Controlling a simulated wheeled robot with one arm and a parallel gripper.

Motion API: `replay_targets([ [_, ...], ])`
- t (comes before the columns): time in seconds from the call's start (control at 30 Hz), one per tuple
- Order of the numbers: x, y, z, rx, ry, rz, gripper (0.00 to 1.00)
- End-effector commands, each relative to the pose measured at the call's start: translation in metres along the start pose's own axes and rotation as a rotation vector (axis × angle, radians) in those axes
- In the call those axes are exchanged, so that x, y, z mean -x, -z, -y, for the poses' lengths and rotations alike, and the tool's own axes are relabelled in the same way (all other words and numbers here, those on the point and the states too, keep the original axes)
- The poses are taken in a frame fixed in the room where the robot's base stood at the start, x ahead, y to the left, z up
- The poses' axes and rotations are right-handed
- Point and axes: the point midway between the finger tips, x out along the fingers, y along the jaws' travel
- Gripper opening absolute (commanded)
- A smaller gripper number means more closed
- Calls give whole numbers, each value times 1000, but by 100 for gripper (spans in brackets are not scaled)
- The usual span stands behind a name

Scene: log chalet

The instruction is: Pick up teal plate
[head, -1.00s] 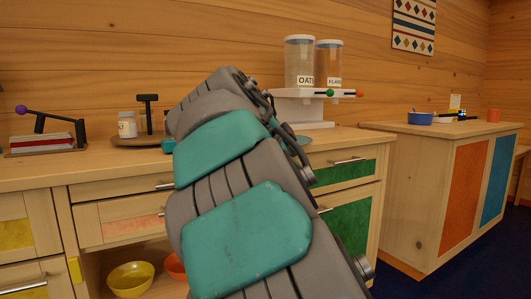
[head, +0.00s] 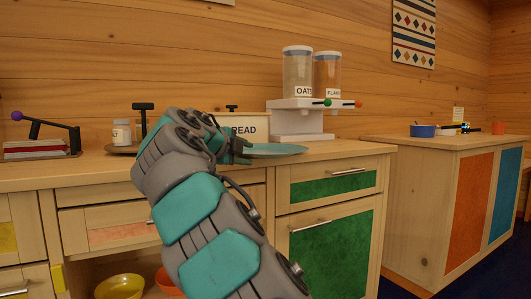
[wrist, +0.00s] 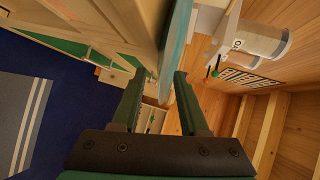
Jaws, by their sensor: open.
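The teal plate (head: 275,150) lies on the wooden counter (head: 345,150), in front of the cereal dispenser. In the wrist view the plate (wrist: 177,38) shows nearly edge-on, as a thin band running up from between the fingertips. My gripper (head: 243,150) is at the plate's left side in the head view, partly hidden by my arm. In the wrist view my gripper (wrist: 159,76) has its two fingers apart, with the plate's near edge around the gap. I cannot tell whether either finger touches the plate.
The dispenser (head: 300,104) stands behind the plate, with a bread box (head: 245,127) partly hidden behind my arm. A white jar (head: 122,132) and a scale-like stand (head: 143,120) are left.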

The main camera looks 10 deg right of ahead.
Motion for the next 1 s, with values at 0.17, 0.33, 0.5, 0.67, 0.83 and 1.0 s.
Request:
replay_targets([
  [0.17,-26,-1,-1,1,-5,0,44],
  [0.33,-40,-2,0,0,-1,2,44],
  [0.5,-40,-1,0,1,0,1,44],
  [0.67,-40,-1,0,1,-1,1,30],
  [0.83,-40,-1,0,1,-1,1,11],
  [1.0,-40,-1,0,1,-1,1,0],
])
